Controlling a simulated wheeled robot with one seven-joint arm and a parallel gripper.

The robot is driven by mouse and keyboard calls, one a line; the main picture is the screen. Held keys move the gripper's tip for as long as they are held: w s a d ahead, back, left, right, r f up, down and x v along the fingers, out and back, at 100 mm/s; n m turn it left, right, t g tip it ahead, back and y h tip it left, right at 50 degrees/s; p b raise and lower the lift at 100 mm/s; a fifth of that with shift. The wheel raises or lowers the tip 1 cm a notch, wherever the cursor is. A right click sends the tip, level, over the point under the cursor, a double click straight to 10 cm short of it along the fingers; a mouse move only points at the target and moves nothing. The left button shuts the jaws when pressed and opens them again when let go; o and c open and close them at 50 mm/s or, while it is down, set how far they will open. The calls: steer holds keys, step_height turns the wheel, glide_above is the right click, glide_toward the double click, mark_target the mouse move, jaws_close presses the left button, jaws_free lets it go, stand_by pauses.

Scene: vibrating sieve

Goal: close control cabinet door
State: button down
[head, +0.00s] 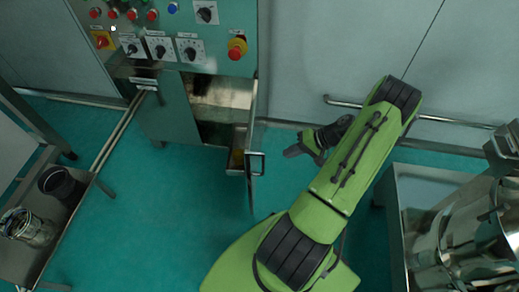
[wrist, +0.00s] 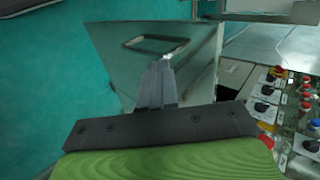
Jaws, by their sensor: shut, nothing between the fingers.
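The control cabinet (head: 170,110) is teal, with knobs and buttons on its front panel, at the upper left of the head view. Its door (head: 252,185) stands open, seen nearly edge-on, with a square metal handle (head: 257,163). The interior shows behind it. In the wrist view the door (wrist: 115,60) fills the upper middle, with its handle (wrist: 155,45) beyond my fingertips. My gripper (head: 290,152) is shut and empty, to the right of the door. In the wrist view its fingers (wrist: 158,68) overlap the door; I cannot tell whether they touch it.
A metal rail (head: 455,119) runs along the grey wall behind my arm. A steel machine (head: 470,235) stands at the right. A cart (head: 75,215) with a dark cup (head: 60,184) and a glass jar (head: 28,228) is at the left. The teal floor between is clear.

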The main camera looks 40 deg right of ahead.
mark_target(262, 160)
steer(key=b+x, duration=0.1)
steer(key=x, duration=0.2)
steer(key=r+b+x, duration=0.1)
steer(key=x, duration=0.3)
steer(key=w+b+x, duration=0.1)
steer(key=x, duration=0.3)
steer(key=shift+w+a, duration=0.1)
steer(key=shift+a, duration=0.4)
steer(key=shift+w+a+r, duration=0.1)
steer(key=shift+w+a, duration=0.25)
steer(key=shift+a, duration=0.05)
steer(key=shift+w, duration=0.1)
